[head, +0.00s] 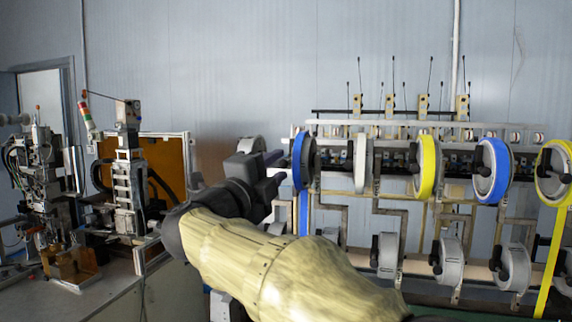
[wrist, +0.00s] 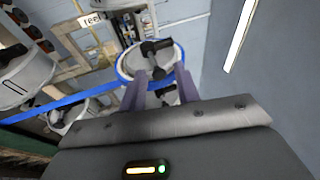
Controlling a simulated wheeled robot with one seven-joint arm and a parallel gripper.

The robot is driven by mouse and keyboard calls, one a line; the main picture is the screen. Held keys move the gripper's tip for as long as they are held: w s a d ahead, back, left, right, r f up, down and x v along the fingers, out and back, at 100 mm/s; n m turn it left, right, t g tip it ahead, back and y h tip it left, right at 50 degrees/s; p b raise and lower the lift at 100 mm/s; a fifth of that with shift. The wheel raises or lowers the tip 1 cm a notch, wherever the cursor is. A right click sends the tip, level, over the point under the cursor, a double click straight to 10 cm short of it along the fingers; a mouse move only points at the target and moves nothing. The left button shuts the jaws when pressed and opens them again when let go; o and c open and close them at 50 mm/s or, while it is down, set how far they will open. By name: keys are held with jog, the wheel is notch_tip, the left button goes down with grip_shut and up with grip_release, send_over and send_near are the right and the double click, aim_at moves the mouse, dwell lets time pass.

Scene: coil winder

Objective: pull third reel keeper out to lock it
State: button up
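A blue-rimmed reel (head: 299,160) hangs in the upper row of the winder, just right of my gripper (head: 275,170). In the wrist view the same reel (wrist: 128,66) has a pale face, with a black keeper (wrist: 156,47) across its hub. My gripper (wrist: 161,78) is open in the wrist view, its two purple-grey fingers apart and pointing at the lower part of this reel. No keeper is held. Whether the fingertips touch the reel cannot be told. Which keeper counts as the third is not clear from the pictures.
Further right hang a grey reel (head: 363,165), a yellow reel (head: 427,168), another blue reel (head: 491,170) and another yellow one (head: 553,170). Grey reels (head: 452,262) fill a lower row. A blue strap (wrist: 62,103) runs off the near reel. A machine stands left (head: 127,180).

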jog(key=r+b+v, duration=0.1)
jog(key=b+v, duration=0.1)
jog(key=v, duration=0.4)
jog(key=shift+s+a+r, duration=0.2)
jog(key=shift+s+a, duration=0.1)
jog(key=shift+s, duration=0.05)
jog(key=shift+w, duration=0.1)
dwell(0.4)
